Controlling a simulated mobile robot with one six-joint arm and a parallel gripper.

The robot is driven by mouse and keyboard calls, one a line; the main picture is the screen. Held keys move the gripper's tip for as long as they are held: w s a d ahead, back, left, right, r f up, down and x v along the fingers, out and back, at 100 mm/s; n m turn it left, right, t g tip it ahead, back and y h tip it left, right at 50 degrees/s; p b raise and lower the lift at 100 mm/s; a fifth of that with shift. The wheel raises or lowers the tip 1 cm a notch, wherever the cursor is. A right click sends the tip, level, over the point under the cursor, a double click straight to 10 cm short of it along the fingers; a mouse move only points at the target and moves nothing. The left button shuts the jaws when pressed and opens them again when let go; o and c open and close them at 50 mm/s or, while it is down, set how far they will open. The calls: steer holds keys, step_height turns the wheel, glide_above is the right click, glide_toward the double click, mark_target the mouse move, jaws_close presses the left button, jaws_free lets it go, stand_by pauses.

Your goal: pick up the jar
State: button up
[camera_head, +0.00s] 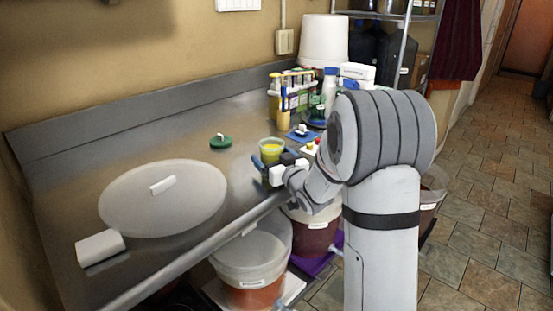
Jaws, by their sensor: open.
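A small clear jar (271,146) with yellow-green contents stands near the front edge of the steel counter (75,180). My gripper (272,172) is at the jar's near side, with the arm reaching in from the right. Its fingers are open, and they overlap the lower part of the jar in this view. I cannot tell whether they touch it or stand around it. The jar's lower part is partly hidden by the gripper.
A large round translucent lid (125,205) and a white block (100,248) lie on the left. A green lid (221,142) and a blue lid (303,134) lie nearby. Bottles (330,87) and a white bucket (323,40) stand behind. Filled buckets (252,262) sit below the counter.

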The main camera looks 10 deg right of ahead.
steer(key=shift+w+a, duration=0.1)
steer(key=shift+w, duration=0.1)
steer(key=c, duration=1.3)
